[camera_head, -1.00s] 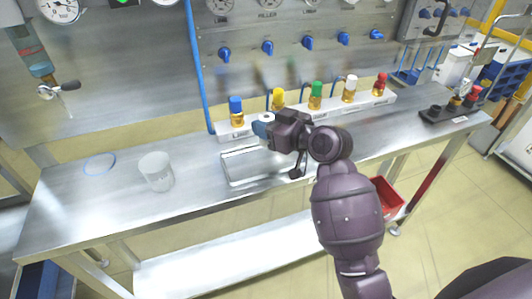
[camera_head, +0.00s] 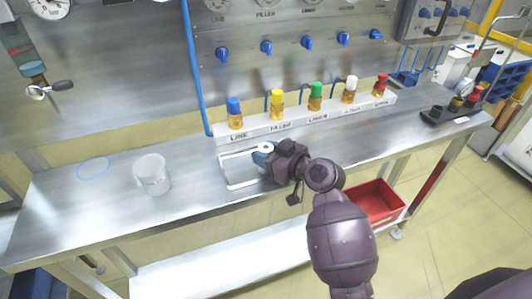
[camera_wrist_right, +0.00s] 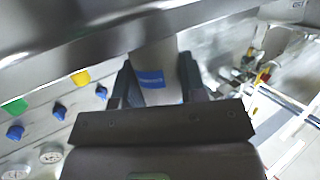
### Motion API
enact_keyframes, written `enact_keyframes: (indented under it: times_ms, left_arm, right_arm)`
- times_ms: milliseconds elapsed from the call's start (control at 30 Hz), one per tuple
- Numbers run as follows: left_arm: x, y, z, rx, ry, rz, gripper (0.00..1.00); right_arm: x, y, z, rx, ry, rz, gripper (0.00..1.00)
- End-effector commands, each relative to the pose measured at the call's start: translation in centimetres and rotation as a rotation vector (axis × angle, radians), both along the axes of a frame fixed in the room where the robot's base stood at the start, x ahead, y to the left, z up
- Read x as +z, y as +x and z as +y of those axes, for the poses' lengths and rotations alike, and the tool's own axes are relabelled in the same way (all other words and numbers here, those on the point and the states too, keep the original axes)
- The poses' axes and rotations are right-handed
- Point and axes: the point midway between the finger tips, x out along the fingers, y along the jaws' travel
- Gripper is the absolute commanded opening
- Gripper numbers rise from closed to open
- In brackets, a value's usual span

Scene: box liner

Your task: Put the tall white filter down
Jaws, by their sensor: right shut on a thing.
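The tall white filter (camera_head: 265,147) is between the fingers of my right gripper (camera_head: 271,157). Its pale top and some blue show in the head view; the fingers hide much of the rest. In the right wrist view its whitish body (camera_wrist_right: 153,54) has a blue band and sits between the two dark fingers (camera_wrist_right: 157,85). In the head view the filter is at the wire-edged tray (camera_head: 233,184) on the steel bench (camera_head: 110,215). I cannot tell whether its base touches anything. My left gripper is not in view.
A translucent cup (camera_head: 153,176) and a blue ring (camera_head: 93,168) are on the bench to the left. A red bin (camera_head: 375,203) is below the bench. The bench between cup and tray is clear.

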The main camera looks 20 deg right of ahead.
Motion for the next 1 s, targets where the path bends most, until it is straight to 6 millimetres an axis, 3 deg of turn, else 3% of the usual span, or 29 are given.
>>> enact_keyframes:
  times_ms: [200, 233, 367, 733, 1000]
  left_arm:
    - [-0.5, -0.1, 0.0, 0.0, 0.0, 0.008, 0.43]
    - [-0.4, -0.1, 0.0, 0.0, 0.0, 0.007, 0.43]
    - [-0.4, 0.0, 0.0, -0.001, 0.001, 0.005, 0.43]
    - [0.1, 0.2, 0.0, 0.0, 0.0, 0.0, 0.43]
    - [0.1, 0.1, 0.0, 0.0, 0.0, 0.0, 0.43]
  right_arm:
    - [-0.5, 0.0, 0.0, 0.0, -0.001, 0.002, 0.15]
    - [-0.4, 0.0, 0.0, 0.0, -0.001, 0.001, 0.43]
    - [-0.3, 0.0, 0.0, 0.0, 0.0, 0.0, 0.63]
    - [0.3, 0.0, 0.0, 0.0, 0.002, -0.003, 0.64]
    - [0.8, -3.5, -2.2, -0.002, -0.006, 0.001, 0.64]
